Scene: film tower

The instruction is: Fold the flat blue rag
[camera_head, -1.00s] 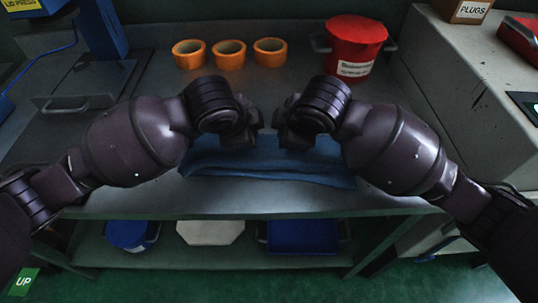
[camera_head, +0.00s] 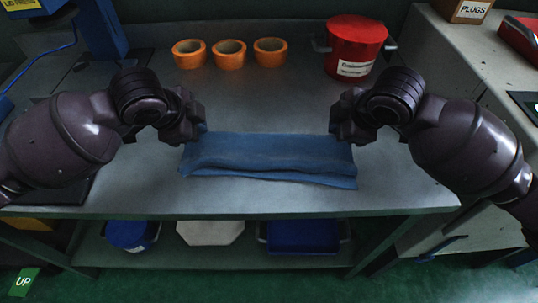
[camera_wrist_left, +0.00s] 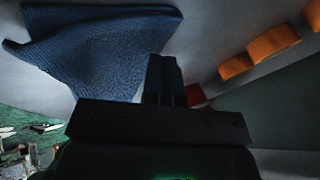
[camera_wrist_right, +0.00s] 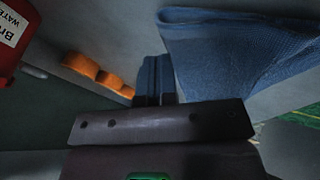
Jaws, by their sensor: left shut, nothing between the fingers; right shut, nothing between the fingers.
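The blue rag (camera_head: 268,158) lies folded into a wide, layered strip near the front of the grey table in the head view. A lower layer shows past the upper one along its front edge. My left gripper (camera_head: 200,122) is at the rag's left end and my right gripper (camera_head: 338,122) is at its right end. In the left wrist view the rag (camera_wrist_left: 95,45) is beside the shut, empty fingers (camera_wrist_left: 163,78). In the right wrist view the rag (camera_wrist_right: 235,50) is likewise beside the shut, empty fingers (camera_wrist_right: 155,78).
Three orange tape rolls (camera_head: 229,54) stand at the back of the table (camera_head: 270,200). A red bucket (camera_head: 354,45) with a label is at the back right. The table between the rolls and the rag is clear. A lower shelf holds blue containers (camera_head: 302,236).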

